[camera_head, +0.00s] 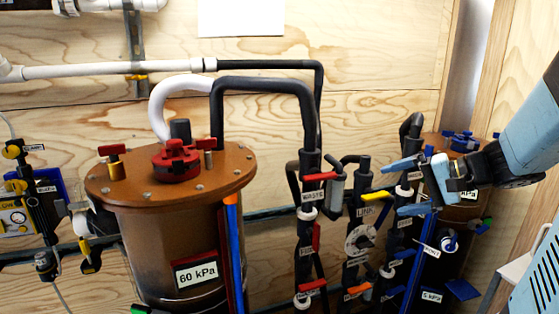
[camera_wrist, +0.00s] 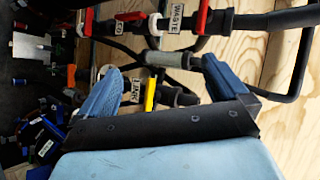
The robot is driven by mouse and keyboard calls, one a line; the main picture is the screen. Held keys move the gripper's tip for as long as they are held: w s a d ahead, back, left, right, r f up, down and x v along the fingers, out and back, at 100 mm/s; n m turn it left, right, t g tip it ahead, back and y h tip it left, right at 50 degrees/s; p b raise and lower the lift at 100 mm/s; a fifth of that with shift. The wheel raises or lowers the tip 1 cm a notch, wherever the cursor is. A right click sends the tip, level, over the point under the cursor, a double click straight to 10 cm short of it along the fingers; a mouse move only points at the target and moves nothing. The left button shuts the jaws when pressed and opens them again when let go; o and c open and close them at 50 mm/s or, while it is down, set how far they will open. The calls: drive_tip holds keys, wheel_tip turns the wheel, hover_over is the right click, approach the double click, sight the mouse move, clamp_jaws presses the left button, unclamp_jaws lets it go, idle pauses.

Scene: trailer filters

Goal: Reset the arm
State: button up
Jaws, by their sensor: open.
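My gripper (camera_head: 402,186) is at the right in the head view, with its blue fingers apart and pointing left. It is empty and hangs in front of the right-hand pipes. My arm reaches in from the right edge. In the wrist view my gripper (camera_wrist: 165,90) shows its two blue fingers spread wide. A yellow valve handle (camera_wrist: 150,95) shows between them, and I cannot tell how far beyond the fingers it lies. The same yellow handle (camera_head: 376,196) shows just left of the fingers in the head view.
A brown tank (camera_head: 170,235) labelled 60 kPa stands left of centre, with a red cap (camera_head: 176,156). Black pipes with red-handled valves (camera_head: 319,177) stand between it and my gripper. A second brown tank (camera_head: 470,215) is behind my gripper. Wooden walls (camera_head: 390,60) close off the back and right.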

drive_tip(key=s+a+r+n+g+h, duration=0.1)
drive_tip(key=s+a+n+h, duration=0.3)
drive_tip(key=s+h, duration=0.6)
drive_tip(key=shift+s+r+n, duration=0.5)
drive_tip(key=shift+s+n, duration=0.8)
drive_tip(key=shift+s, duration=0.45)
